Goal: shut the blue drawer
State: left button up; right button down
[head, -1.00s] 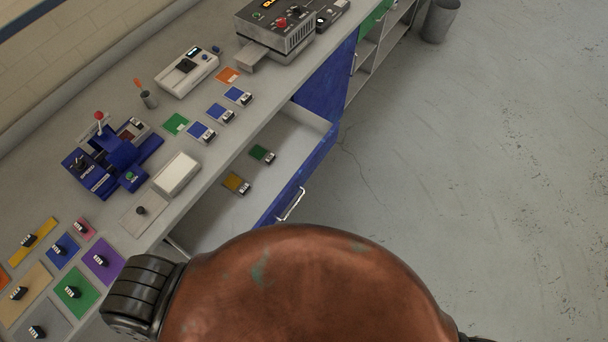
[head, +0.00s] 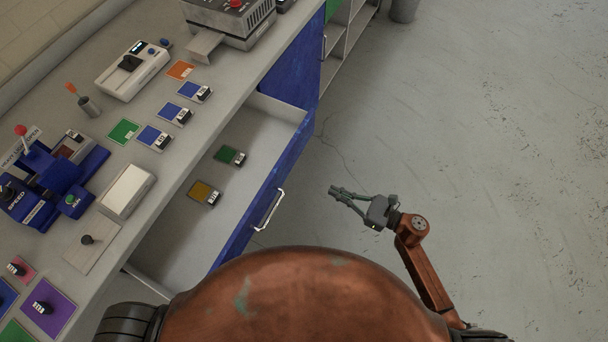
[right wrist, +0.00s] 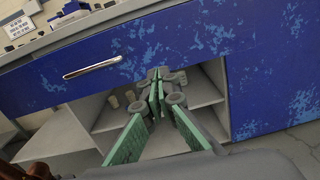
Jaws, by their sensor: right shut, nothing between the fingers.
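The blue drawer (head: 236,242) stands pulled out from under the counter in the head view. In the right wrist view the fingers (right wrist: 160,78) overlap the picture below the blue front (right wrist: 200,42), right of the handle (right wrist: 92,67). My left gripper is out of view.
The counter carries a blue machine (head: 52,180), a white device (head: 132,70), a grey machine (head: 228,20) and several coloured cards. Open shelves (right wrist: 190,108) lie under the drawer. The floor (head: 470,150) to the right is clear; a bin (head: 404,10) stands far back.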

send_near(286, 170)
jog(key=shift+n, duration=0.3)
jog(key=x, duration=0.4)
jog(key=shift+a+r, duration=0.25)
jog(key=shift+r, duration=0.1)
jog(key=shift+w+a, duration=0.2)
jog(key=shift+a, duration=0.35)
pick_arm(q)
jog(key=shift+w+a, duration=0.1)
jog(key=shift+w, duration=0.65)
pick_arm(e)
jog(key=shift+a, duration=0.15)
jog(key=shift+w, duration=0.1)
